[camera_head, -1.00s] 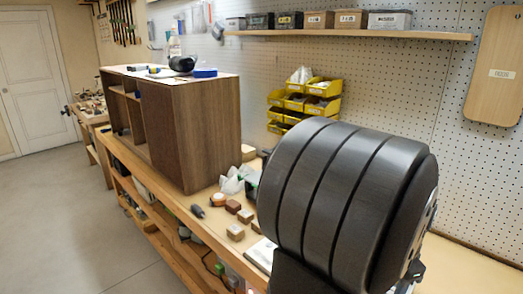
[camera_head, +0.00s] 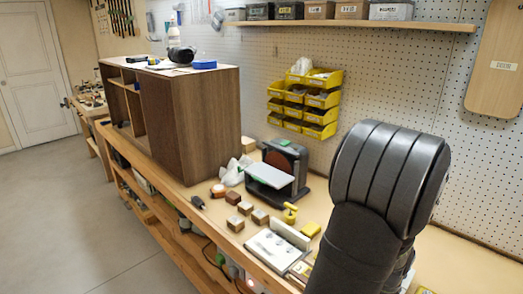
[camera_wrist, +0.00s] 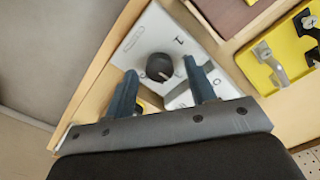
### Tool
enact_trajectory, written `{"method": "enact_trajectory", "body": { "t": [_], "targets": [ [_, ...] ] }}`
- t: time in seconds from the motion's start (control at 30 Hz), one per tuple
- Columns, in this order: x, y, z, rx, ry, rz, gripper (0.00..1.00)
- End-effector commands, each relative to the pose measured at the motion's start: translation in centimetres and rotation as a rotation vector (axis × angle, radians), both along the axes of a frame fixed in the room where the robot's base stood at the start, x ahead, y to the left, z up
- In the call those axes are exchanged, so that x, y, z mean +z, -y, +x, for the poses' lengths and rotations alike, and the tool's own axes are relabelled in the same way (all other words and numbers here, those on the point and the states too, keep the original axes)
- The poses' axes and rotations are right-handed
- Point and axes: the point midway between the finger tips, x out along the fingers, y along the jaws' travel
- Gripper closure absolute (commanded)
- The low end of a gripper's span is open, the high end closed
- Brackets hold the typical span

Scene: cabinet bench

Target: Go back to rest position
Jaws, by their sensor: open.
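My gripper (camera_wrist: 160,66) shows in the wrist view with its two blue-grey fingers apart and nothing between them. Beyond the fingers is a white panel with a black round knob (camera_wrist: 159,67); I cannot tell how far off it is. In the head view my dark arm stands at the right over the bench, and the gripper itself is hidden.
A brown cabinet (camera_head: 195,125) stands on the wooden bench at the left. A sander (camera_head: 285,170), small wooden blocks (camera_head: 245,208), a white flat box (camera_head: 270,250) and yellow tools (camera_head: 290,212) lie near my arm. Yellow bins (camera_head: 320,100) hang on the pegboard behind.

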Motion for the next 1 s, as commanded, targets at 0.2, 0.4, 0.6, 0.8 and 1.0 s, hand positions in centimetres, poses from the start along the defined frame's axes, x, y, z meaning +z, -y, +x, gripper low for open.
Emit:
{"method": "enact_trajectory", "body": {
  "t": [0.2,0.4,0.6,0.8,1.0],
  "targets": [
    [-0.41,-0.01,0.03,0.156,0.0,0.0,0.5],
    [-0.39,-0.03,0.05,0.321,0.0,0.0,0.5],
    [-0.37,-0.03,0.06,0.485,0.0,0.0,0.5],
    [-0.37,-0.06,0.08,0.65,0.0,0.0,0.5],
    [-0.36,-0.07,0.09,0.813,0.0,0.0,0.5]
  ]
}}
